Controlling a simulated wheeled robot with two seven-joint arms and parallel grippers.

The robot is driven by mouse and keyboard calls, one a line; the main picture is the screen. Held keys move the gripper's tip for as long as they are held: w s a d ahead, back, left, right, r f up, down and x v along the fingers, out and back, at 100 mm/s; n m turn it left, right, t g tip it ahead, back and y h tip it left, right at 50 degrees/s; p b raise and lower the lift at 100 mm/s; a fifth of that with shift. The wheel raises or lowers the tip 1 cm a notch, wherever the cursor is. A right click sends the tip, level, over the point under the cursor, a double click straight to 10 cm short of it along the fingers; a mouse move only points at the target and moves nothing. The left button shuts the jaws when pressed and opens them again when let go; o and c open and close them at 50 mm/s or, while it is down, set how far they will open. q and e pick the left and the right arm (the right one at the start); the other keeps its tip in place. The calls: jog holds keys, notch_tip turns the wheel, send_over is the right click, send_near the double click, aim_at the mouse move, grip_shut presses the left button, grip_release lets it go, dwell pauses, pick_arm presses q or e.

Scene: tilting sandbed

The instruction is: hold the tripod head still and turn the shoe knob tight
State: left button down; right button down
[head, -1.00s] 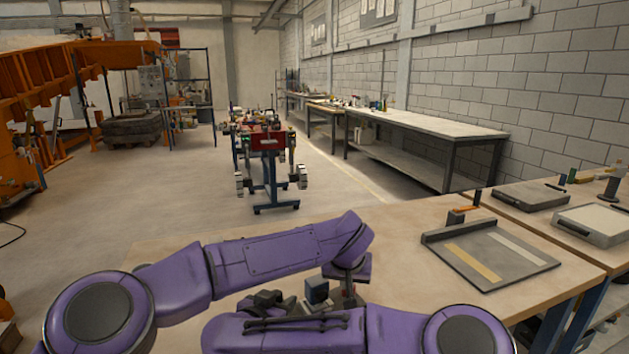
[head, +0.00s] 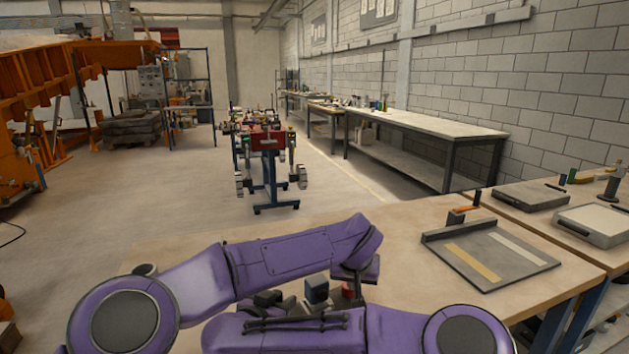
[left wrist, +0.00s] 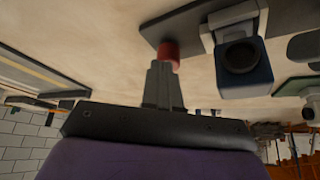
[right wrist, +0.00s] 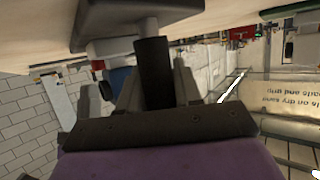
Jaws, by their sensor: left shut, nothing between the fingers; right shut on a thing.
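The tripod head shows in the left wrist view as a blue block (left wrist: 243,78) with a dark round top beside a grey bracket and plate. The blue block also shows in the head view (head: 317,291). The red shoe knob (left wrist: 168,54) is just beyond the fingertips of my left gripper (left wrist: 164,68), which is shut and empty. I cannot tell whether they touch. The knob shows small in the head view (head: 347,291). My right gripper (right wrist: 155,82) is shut on a dark upright handle (right wrist: 152,60) that joins a grey part. My arms hide much of the head.
A grey tray-like board (head: 490,255) with two strips lies on the bench at the right. Grey boxes (head: 592,222) stand on the bench behind it. A small cup-like thing (head: 145,270) is partly behind my left arm. Bare bench (head: 420,225) lies beyond my arms.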

aim_at(344, 292)
pick_arm(q)
jog(key=shift+f, duration=1.55)
jog(key=shift+w+a, duration=0.1)
jog(key=shift+w, duration=0.5)
jog(key=shift+a, duration=0.2)
jog(key=shift+a, duration=0.3)
jog(key=shift+w+a, duration=0.2)
jog(key=shift+a, duration=0.2)
